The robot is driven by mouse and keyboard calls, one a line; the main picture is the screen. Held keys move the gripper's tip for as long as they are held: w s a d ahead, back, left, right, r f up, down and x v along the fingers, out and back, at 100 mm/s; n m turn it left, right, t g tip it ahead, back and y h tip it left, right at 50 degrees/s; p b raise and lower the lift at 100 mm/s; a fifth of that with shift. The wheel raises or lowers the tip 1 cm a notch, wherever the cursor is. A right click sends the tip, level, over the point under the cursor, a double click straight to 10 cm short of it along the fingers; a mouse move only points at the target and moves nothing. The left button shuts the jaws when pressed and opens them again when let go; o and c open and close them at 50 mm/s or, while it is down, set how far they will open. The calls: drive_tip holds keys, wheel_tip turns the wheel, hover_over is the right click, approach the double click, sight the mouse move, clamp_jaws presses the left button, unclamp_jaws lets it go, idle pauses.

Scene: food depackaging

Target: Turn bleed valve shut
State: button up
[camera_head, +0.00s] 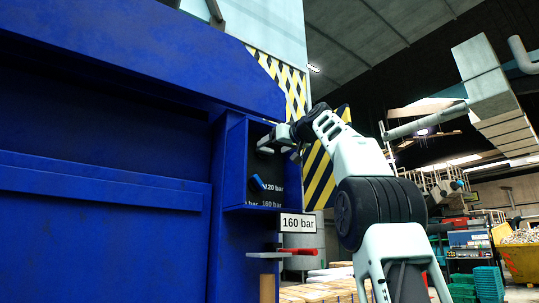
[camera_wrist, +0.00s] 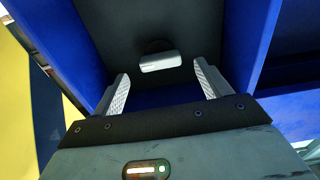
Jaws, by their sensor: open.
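My gripper (camera_head: 270,148) reaches into the upper part of an open blue box (camera_head: 233,165) on the side of the big blue machine. In the wrist view my gripper (camera_wrist: 161,74) is open, with one pale ridged finger on each side. A short light-grey bar handle (camera_wrist: 160,62) on a dark round base lies ahead, between the fingertips; it lies nearly level, and I see no contact. It looks like a valve handle, but no label on it is readable. Lower in the box is a blue handle (camera_head: 257,183) beside "120 bar" and "160 bar" lettering.
The box's blue side walls (camera_wrist: 252,40) stand close around my fingers. A yellow-black striped panel (camera_head: 318,172) stands behind my arm.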

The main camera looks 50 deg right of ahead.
drive_tip(key=b+v, duration=0.4)
drive_tip(key=v, duration=0.9)
drive_tip(key=shift+s, duration=0.2)
